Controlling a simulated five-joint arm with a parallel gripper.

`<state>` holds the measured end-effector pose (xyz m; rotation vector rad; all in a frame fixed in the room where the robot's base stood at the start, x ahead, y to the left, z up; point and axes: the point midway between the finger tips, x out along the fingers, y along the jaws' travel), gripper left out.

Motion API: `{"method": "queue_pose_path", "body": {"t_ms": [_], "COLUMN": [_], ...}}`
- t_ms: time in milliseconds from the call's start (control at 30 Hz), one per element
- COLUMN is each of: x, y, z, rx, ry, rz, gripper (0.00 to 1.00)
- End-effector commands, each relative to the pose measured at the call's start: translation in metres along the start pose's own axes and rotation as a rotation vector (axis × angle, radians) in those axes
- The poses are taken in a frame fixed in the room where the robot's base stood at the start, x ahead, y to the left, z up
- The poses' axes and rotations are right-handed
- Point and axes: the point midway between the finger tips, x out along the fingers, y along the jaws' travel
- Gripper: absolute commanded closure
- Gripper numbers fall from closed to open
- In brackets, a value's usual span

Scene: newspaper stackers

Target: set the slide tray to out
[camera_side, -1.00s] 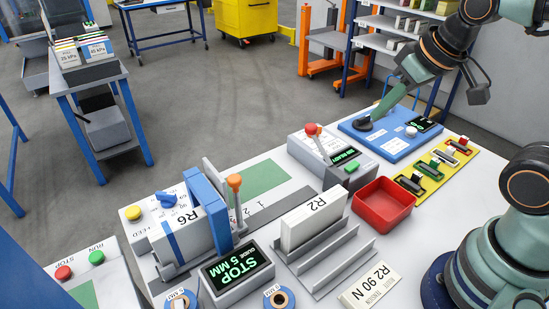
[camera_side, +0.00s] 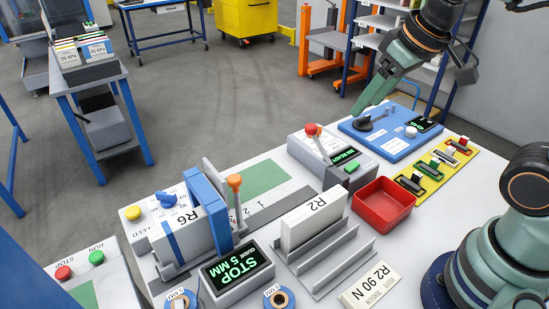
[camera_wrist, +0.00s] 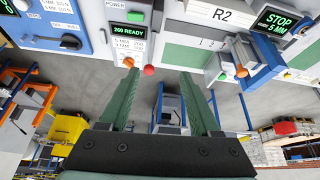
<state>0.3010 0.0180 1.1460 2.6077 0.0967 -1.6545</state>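No part is legibly marked as the slide tray, so I cannot tell which one it is. A red open-topped tray (camera_side: 384,204) sits on the white table, right of the grey holder with the R2 block (camera_side: 313,219). My gripper (camera_side: 357,110) is in the air near the left back edge of the blue panel (camera_side: 392,146), well away from the red tray. In the wrist view, the two green fingers of my gripper (camera_wrist: 158,75) stand apart with nothing between them.
A grey READY box (camera_side: 338,160) with a red-knobbed lever (camera_side: 312,130) stands left of the blue panel. A yellow board (camera_side: 432,175) with several sliders lies at right. The R6 machine (camera_side: 183,225) and the STOP display (camera_side: 237,267) fill the left front.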

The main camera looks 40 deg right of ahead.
Motion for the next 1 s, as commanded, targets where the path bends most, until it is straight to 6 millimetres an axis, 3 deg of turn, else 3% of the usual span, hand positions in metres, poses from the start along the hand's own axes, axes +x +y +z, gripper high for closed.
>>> {"method": "queue_pose_path", "body": {"t_ms": [200,500,700,800,1000], "x": [-0.002,0.016,0.035,0.042,0.049], "y": [-0.047,-0.131,-0.188,-0.207,-0.222], "z": [-0.049,-0.096,-0.107,-0.107,-0.106], "rx": [-0.185,-0.445,-0.602,-0.651,-0.693], "ry": [-0.121,-0.279,-0.367,-0.397,-0.419], "rz": [-0.058,-0.121,-0.151,-0.158,-0.165], "gripper": [0.36,0.36,0.36,0.36,0.36]}}
